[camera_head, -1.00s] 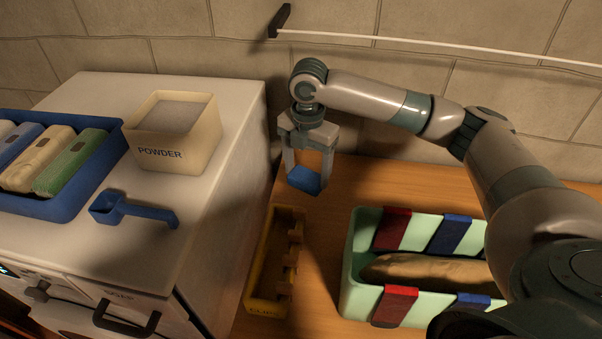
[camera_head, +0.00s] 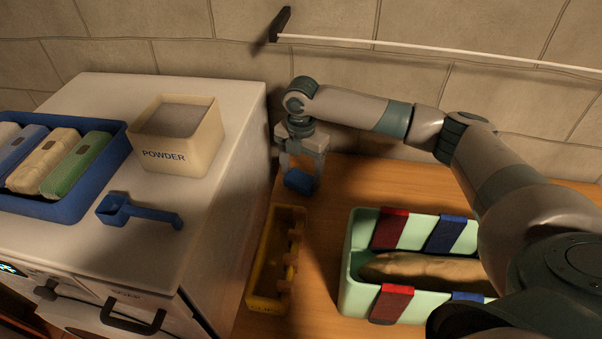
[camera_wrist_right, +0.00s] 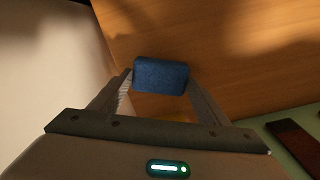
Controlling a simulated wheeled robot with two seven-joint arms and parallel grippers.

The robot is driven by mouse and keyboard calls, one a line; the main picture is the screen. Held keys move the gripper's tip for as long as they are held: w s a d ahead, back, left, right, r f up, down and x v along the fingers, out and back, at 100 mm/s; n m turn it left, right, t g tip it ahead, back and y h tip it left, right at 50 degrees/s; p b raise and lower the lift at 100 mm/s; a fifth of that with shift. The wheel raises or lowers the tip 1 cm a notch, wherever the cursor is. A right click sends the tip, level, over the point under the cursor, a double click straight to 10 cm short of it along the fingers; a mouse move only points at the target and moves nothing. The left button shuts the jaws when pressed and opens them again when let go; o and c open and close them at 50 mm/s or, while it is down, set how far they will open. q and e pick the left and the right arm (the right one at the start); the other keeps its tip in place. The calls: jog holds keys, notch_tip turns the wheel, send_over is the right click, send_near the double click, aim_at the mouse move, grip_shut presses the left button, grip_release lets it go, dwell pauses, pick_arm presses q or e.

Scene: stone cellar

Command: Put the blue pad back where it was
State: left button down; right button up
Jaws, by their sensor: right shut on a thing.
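The blue pad (camera_head: 299,181) is a small dark blue block. My right gripper (camera_head: 300,174) is shut on it and holds it near the back left of the wooden table. The pad also shows between the fingers in the right wrist view (camera_wrist_right: 161,75). Whether it touches the table is hard to tell. A yellow holder (camera_head: 266,262) with a notched inner edge and lettering on its front end lies on the table, just in front of the pad. My left gripper is not in view.
A mint-green bin (camera_head: 352,262) with red and blue clips holds a tan bag at the right. A white machine (camera_head: 222,205) stands at the left, carrying a powder box (camera_head: 177,155), a blue scoop (camera_head: 150,214) and a blue tray (camera_head: 70,211). A white cord (camera_head: 430,48) runs along the wall.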

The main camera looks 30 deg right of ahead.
aim_at(301, 178)
jog(key=shift+f, duration=0.65)
jog(key=shift+f, duration=0.1)
jog(key=o, duration=1)
jog(key=shift+c, duration=0.2)
notch_tip(301, 178, up, 6)
jog(key=shift+r+b, duration=0.15)
jog(key=shift+b, duration=0.75)
jog(key=shift+r, duration=0.75)
